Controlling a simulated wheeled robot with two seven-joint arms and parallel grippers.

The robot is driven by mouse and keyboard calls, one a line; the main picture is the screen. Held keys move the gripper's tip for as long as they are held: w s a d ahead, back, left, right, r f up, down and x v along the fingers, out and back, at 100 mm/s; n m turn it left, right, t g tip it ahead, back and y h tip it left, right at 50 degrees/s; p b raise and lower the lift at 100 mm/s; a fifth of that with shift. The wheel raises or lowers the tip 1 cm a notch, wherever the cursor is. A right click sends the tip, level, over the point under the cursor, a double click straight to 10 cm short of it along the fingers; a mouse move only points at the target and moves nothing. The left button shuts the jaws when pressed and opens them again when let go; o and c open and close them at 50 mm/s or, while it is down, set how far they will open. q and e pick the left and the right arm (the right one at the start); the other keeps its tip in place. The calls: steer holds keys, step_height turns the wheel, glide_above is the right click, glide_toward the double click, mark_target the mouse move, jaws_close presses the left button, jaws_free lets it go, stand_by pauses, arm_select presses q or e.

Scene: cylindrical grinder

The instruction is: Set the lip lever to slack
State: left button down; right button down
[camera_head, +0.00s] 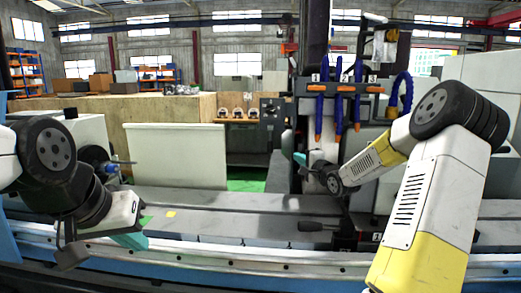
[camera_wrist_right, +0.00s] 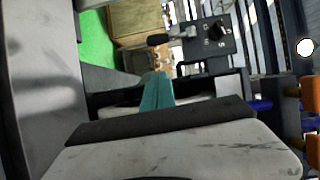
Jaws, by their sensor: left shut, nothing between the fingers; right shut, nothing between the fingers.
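A lever with a dark grip (camera_head: 312,227) lies roughly level at the front of the machine bed, left of a dark block marked 1. Another black-handled lever (camera_wrist_right: 158,39) sticks out from a dark control panel (camera_wrist_right: 212,44) in the right wrist view. I cannot tell which is the lip lever, and no slack mark is readable. My right gripper (camera_head: 300,159), teal-tipped and shut, is in front of the machine column; its teal fingers (camera_wrist_right: 157,92) point towards the panel, apart from that lever. My left gripper (camera_head: 132,240) is shut and empty, low over the bed's left part.
The control panel also shows in the head view (camera_head: 272,109). Blue hoses with orange nozzles (camera_head: 339,105) hang above my right gripper. A pale guard panel (camera_head: 175,156) stands behind the bed. The middle of the long grey bed (camera_head: 225,202) is clear.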

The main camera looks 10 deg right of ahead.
steer(key=shift+w+d+r, duration=0.1)
steer(key=shift+w, duration=0.05)
glide_toward(270, 140)
steer(key=w+d+f, duration=0.3)
steer(key=w+d, duration=0.1)
steer(key=shift+w+a+f, duration=0.1)
steer(key=shift+w+a, duration=0.55)
steer(key=shift+a, duration=0.15)
steer(key=shift+w+a, duration=0.6)
steer(key=shift+a, duration=0.2)
steer(key=shift+a+m, duration=0.1)
steer(key=shift+m, duration=0.2)
